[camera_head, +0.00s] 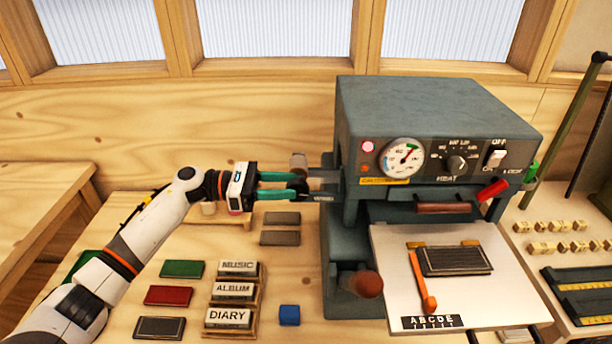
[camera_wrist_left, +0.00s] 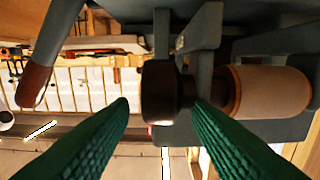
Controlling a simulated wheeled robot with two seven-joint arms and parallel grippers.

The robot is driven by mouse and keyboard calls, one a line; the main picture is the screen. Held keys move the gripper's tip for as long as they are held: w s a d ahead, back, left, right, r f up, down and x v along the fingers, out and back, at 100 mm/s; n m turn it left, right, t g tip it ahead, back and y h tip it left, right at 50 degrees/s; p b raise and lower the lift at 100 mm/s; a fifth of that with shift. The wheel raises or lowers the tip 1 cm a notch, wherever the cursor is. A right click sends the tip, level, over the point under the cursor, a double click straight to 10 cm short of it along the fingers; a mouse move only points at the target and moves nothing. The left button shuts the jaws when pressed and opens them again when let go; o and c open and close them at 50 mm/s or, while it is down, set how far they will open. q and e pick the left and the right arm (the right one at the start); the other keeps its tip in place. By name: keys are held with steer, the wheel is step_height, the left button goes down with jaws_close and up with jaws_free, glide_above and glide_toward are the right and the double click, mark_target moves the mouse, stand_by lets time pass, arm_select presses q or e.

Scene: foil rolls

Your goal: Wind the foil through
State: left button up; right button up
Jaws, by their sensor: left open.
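The grey foil machine (camera_head: 430,110) stands on the bench with a dial, a heat knob and a switch on its front. My left gripper (camera_head: 306,187) is at the machine's left side, its green fingers pointing right toward it. In the left wrist view, the open fingers (camera_wrist_left: 161,105) lie either side of a dark brown knob (camera_wrist_left: 160,85) on a shaft; I cannot tell whether they touch it. A tan roll (camera_wrist_left: 265,92) with a brown end is beside the knob, on the right of that view. A loose strip of foil cannot be made out. My right gripper is not in view.
A pale plate (camera_head: 390,255) at the machine's front holds a dark book cover (camera_head: 455,261) and an orange lever (camera_head: 420,280). A wooden knob (camera_head: 368,284) sticks out below. Labelled blocks (camera_head: 233,290), coloured covers (camera_head: 182,269) and a blue cube (camera_head: 289,315) lie left of the machine.

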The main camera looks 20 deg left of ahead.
mark_target(308, 186)
arm_select(q)
steer(key=p+x, duration=0.1)
steer(key=x, duration=0.3)
steer(key=shift+d+r+p, duration=0.1)
steer(key=shift+r+p, duration=0.05)
steer(key=shift+p, duration=0.2)
steer(key=shift+w+d, duration=0.15)
steer(key=shift+d, duration=0.3)
steer(key=shift+f, duration=0.2)
steer(key=shift+c, duration=1.3)
jaws_close()
steer(key=shift+y, duration=0.4)
